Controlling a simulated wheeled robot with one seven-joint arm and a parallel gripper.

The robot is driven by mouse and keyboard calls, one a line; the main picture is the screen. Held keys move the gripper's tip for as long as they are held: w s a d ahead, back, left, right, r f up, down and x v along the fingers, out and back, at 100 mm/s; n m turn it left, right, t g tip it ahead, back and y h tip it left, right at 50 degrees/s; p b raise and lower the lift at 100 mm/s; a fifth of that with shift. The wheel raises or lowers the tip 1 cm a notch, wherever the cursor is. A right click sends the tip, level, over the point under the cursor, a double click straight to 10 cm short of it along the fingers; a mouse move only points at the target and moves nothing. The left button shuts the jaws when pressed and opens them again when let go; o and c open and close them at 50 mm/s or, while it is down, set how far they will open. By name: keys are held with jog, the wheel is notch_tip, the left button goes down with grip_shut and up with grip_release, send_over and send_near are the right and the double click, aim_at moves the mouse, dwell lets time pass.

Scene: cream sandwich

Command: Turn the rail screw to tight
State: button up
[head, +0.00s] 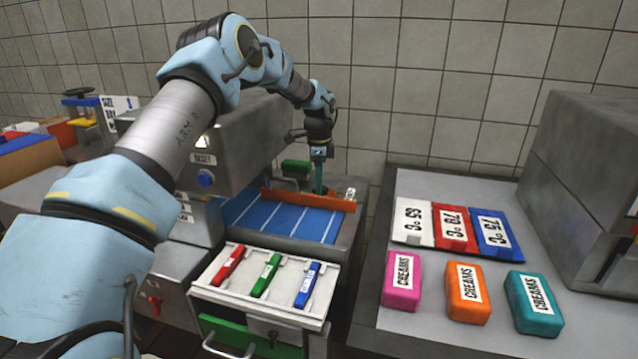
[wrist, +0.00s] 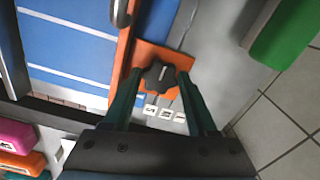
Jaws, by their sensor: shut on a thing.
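The rail screw (wrist: 160,77) is a dark lobed knob with a pale line on its top, set on an orange plate (wrist: 150,53). My gripper (wrist: 159,82) has a green finger on each side of the knob and is shut on it. Small white labels (wrist: 165,113) with dark marks lie beside the knob; which mark the line points at is unclear. In the head view my gripper (head: 319,188) points down at the orange rail (head: 290,197), which crosses the blue striped bed (head: 270,216). The knob is hidden there behind the fingers.
A green handle block (head: 296,168) stands close behind my gripper. A drawer (head: 225,297) with red, green and blue pieces is open in front. The right counter (head: 385,320) holds temperature cards (head: 455,229) and three creams packs (head: 466,291). A grey machine (head: 240,130) stands left.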

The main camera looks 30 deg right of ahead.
jog(key=o, duration=1.1)
jog(key=shift+r, duration=0.1)
notch_tip(320, 180, up, 11)
jog(key=b, duration=0.2)
jog(key=shift+b, duration=0.35)
jog(key=shift+s, duration=0.15)
